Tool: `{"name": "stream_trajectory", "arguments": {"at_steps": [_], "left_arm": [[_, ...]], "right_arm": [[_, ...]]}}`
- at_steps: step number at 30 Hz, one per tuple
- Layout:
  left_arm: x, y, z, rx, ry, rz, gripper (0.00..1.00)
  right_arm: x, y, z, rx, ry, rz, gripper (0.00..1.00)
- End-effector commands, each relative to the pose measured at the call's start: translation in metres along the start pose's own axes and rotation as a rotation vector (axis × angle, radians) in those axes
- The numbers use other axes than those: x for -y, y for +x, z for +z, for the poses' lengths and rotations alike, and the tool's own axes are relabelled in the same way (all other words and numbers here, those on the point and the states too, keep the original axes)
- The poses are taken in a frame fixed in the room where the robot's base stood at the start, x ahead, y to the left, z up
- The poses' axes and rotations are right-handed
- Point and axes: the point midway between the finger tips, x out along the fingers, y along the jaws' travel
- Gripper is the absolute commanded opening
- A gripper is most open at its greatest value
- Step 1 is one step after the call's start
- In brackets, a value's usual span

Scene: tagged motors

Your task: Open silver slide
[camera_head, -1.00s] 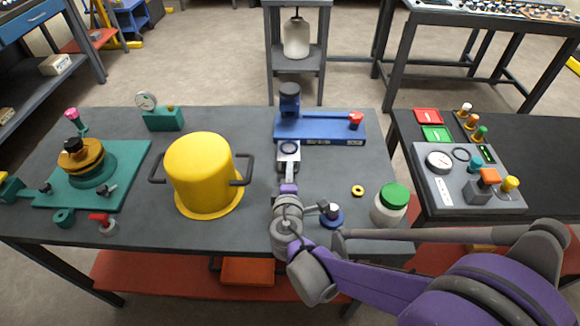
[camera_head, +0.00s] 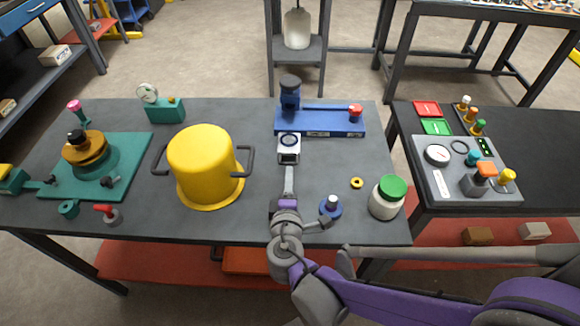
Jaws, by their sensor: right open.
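The silver slide (camera_head: 289,143) is a small silver block with a dark round mark, on the grey table just in front of the blue fixture. My right gripper (camera_head: 289,170) reaches up the table from the bottom of the picture, with its narrow grey end pointing at the slide's near side. It is open. Its tips appear very close to the slide; I cannot tell whether they touch it. My left gripper is out of view.
A yellow pot (camera_head: 203,165) stands left of my gripper. The blue fixture (camera_head: 320,121) is behind the slide. A blue knob (camera_head: 331,209), a yellow ring (camera_head: 357,183) and a green-lidded jar (camera_head: 388,197) stand to the right. A control panel (camera_head: 450,185) is on the right-hand table.

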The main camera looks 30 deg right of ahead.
Motion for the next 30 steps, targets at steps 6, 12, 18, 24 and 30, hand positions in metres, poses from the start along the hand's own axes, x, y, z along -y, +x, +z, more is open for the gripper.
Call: {"name": "stream_trajectory", "arguments": {"at_steps": [6, 12, 18, 24, 30], "left_arm": [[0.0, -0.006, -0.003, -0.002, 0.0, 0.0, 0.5], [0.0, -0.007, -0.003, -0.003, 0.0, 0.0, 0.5], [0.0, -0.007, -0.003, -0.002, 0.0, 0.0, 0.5], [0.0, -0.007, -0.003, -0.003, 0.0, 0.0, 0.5], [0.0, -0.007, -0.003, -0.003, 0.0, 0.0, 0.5]], "right_arm": [[-0.001, -0.029, -0.001, -0.002, 0.0, 0.0, 0.42], [0.0, -0.034, 0.0, 0.001, 0.0, 0.0, 0.42], [0.0, -0.034, 0.0, 0.001, 0.0, 0.0, 0.42], [0.0, -0.034, 0.0, 0.001, 0.0, 0.0, 0.42], [0.0, -0.034, 0.0, 0.0, 0.0, 0.0, 0.42]]}}
